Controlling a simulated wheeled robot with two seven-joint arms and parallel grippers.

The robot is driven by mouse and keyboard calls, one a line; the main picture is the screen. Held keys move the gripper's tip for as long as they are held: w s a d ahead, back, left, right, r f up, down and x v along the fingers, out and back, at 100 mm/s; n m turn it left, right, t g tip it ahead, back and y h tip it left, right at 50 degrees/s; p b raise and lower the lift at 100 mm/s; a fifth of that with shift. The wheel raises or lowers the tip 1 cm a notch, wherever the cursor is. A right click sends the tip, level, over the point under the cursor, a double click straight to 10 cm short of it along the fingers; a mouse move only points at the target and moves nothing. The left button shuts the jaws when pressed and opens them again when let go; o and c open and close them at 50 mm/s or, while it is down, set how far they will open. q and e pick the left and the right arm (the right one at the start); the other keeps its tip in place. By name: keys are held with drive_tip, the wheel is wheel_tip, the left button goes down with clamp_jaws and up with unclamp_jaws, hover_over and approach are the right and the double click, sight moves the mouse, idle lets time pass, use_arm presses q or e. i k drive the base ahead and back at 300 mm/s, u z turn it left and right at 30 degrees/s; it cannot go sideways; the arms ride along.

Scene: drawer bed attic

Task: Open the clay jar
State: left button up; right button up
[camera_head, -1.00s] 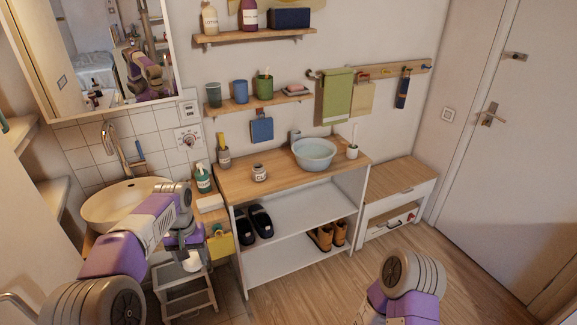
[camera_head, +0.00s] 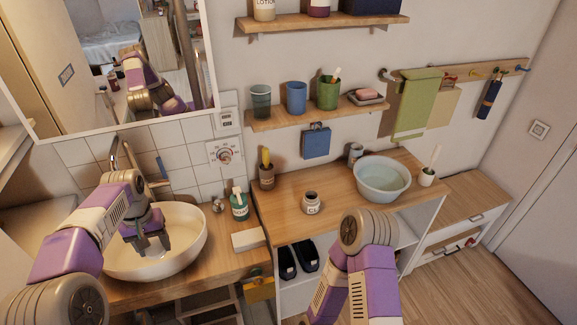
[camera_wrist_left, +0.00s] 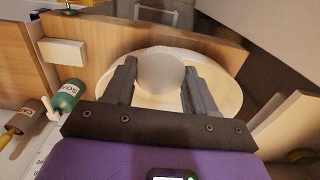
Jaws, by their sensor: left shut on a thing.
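A small jar with a partly readable label (camera_head: 311,204) stands upright on the wooden counter, left of a pale bowl; it appears to be the clay jar. Its top looks dark, and I cannot tell whether a lid is on it. My left gripper (camera_head: 153,243) is over the white sink basin (camera_head: 190,250), well left of the jar. In the left wrist view, its fingers are shut on a pale round thing (camera_wrist_left: 161,73), seen against the basin. Whether this is the jar's lid I cannot tell. My right arm shows in front of the counter; its gripper is out of view.
A green soap bottle (camera_head: 239,204) and a pale block (camera_head: 248,240) stand between basin and jar. A brown cup (camera_head: 266,176) is behind them. The blue-white bowl (camera_head: 382,187) holds the counter's right part. Wall shelves with cups hang above. Bare counter surrounds the jar.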

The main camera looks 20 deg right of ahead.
sight(310, 203)
drive_tip(key=z, duration=0.8)
drive_tip(key=i, duration=0.95)
drive_tip(key=z, duration=0.95)
